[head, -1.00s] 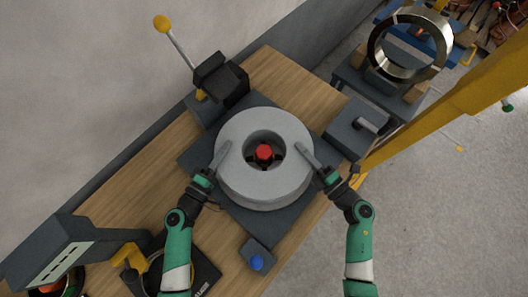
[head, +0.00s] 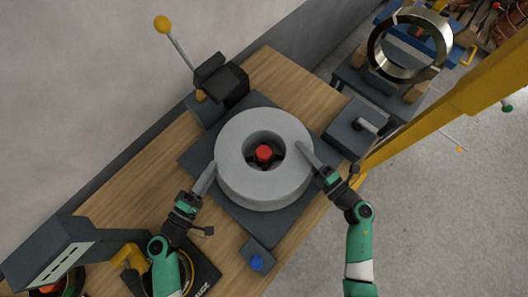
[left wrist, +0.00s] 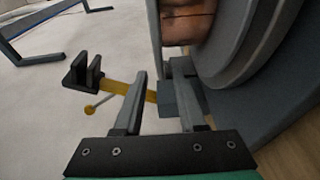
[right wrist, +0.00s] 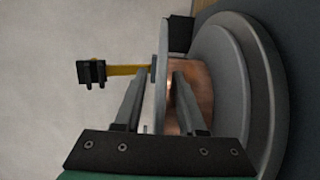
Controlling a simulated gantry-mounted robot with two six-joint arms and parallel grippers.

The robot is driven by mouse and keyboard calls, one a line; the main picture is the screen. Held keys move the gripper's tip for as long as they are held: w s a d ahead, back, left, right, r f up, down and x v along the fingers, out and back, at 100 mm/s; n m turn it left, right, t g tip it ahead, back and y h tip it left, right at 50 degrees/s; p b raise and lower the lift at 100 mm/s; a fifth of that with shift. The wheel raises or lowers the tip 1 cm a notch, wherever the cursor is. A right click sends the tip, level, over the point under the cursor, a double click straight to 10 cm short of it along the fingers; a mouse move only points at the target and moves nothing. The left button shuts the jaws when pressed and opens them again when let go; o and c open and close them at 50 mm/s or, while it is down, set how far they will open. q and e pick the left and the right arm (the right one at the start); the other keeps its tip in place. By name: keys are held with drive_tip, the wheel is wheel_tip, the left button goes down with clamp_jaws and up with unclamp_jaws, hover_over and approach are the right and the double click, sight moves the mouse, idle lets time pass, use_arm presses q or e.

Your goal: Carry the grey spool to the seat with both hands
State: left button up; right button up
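The grey spool (head: 238,178) lies flat on a dark plate (head: 196,157) on the bench, a red-topped post (head: 264,152) showing in its central hole. Copper winding (right wrist: 203,90) shows between its flanges in the right wrist view. My left gripper (head: 210,168) is open beside the spool's left edge. My right gripper (head: 302,148) reaches over the right rim. In the right wrist view its fingers (right wrist: 158,75) are open around the upper flange. I cannot tell which part is the seat.
A black clamp block with a yellow-knobbed lever (head: 163,24) stands behind the spool. A dark block with a handle (head: 352,130) is at the right, a blue button (head: 257,263) in front. A yellow post (head: 450,105) crosses the right side.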

drive_tip(key=v, duration=1.2)
drive_tip(key=shift+r, duration=0.1)
